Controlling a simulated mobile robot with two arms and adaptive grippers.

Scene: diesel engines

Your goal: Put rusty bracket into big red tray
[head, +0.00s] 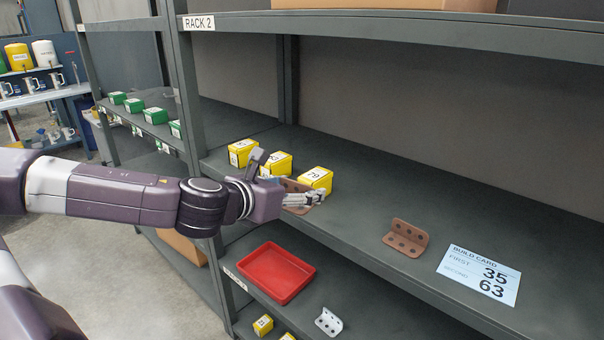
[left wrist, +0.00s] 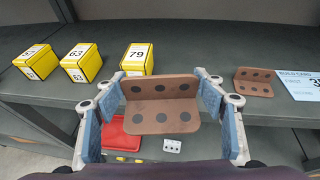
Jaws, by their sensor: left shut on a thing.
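My left gripper (head: 316,197) is shut on a rusty bracket (left wrist: 160,100), an L-shaped brown plate with dark holes. In the left wrist view the bracket sits between the two blue-padded fingers; in the head view the gripper partly hides it. The hold is by the upper shelf's front edge, near the yellow boxes. A second rusty bracket (head: 405,238) stands on the upper shelf to the right. The big red tray (head: 276,273) lies empty on the shelf below. It also shows in the left wrist view (left wrist: 117,136), partly hidden. My right gripper is not in view.
Yellow numbered boxes (head: 315,179) stand left on the upper shelf. A build card (head: 480,275) reading 35 and 63 lies at right. A pale bracket (head: 328,322) and small yellow boxes (head: 263,325) are near the tray. The upper shelf's front edge overhangs the lower shelf.

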